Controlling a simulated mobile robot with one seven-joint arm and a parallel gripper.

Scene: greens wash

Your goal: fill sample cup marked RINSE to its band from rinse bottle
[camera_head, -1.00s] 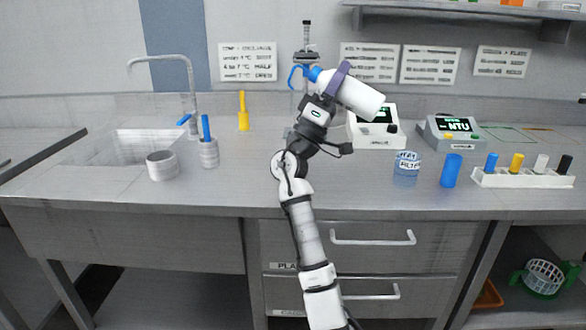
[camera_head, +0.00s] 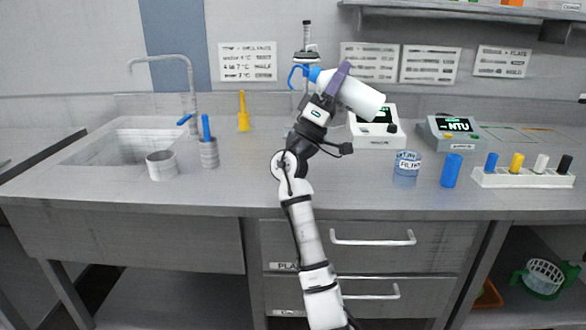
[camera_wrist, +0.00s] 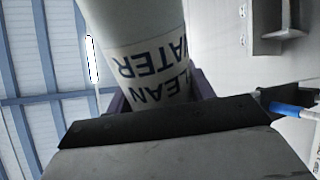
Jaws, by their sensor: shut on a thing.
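My gripper (camera_head: 340,78) is shut on a white bottle (camera_head: 362,99) with a blue cap and a bent blue spout. The bottle is tilted above the bench, its base to the lower right and its spout to the left. In the wrist view the bottle (camera_wrist: 138,28) shows the upside-down words CLEAN WATER between purple fingers. I cannot see a stream from the spout. A clear cup (camera_head: 407,171) with a white and blue label stands on the bench to the right; its lettering looks like FILTRATE. I cannot make out a cup marked RINSE; the area below the spout is partly hidden by my arm.
A white instrument (camera_head: 384,139) stands behind the cup, and a grey NTU meter (camera_head: 447,133) is farther right. A blue cylinder (camera_head: 451,170) and a white rack (camera_head: 522,179) stand at the right. The sink (camera_head: 125,148) and a grey beaker (camera_head: 161,166) are left. The front bench is clear.

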